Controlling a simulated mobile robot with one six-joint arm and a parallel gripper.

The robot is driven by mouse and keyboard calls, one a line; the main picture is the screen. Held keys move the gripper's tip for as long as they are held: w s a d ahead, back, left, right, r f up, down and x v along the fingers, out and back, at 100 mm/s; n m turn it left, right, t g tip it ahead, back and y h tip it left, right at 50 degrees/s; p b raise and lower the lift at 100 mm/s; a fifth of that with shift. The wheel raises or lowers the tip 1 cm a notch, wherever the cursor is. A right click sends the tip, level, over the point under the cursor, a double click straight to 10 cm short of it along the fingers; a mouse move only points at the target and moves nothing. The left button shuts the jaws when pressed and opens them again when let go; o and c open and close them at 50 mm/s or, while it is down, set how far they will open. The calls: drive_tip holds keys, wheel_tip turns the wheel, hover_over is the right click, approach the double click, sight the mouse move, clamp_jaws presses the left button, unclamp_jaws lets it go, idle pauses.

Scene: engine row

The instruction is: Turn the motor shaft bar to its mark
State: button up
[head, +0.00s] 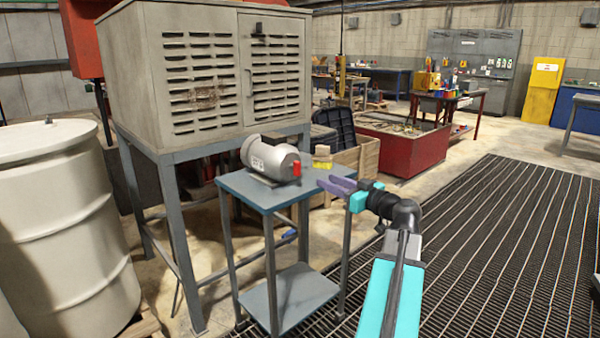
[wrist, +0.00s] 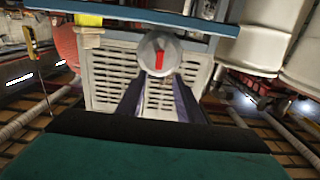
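The grey cylindrical motor (head: 270,158) lies on the small blue-topped table, with white lettering on its side. Its red shaft bar (head: 297,168) is on the end face toward my gripper. In the wrist view, which looks upside down, the red bar (wrist: 160,58) stands near upright, slightly tilted, on the round end face. I cannot make out the mark. My gripper (head: 324,183) is at the table's right side, short of the bar. Its two purple fingers are apart with nothing between them; they also show in the wrist view (wrist: 159,88), pointing toward the motor.
The small table (head: 235,185) has a lower shelf. A yellow-topped object (head: 322,157) stands near its far edge. A louvred grey cabinet (head: 215,70) is behind, and a white drum (head: 60,230) at left. Open grating floor (head: 500,240) lies to the right.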

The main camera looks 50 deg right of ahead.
sight(299, 169)
drive_tip(key=w, duration=0.9)
drive_tip(key=w+d, duration=0.1)
drive_tip(key=w, duration=0.3)
drive_tip(key=shift+w, duration=0.35)
clamp_jaws()
drive_tip(key=shift+a+f, duration=0.1)
drive_tip(key=shift+a, duration=0.1)
drive_tip(key=shift+d, duration=0.15)
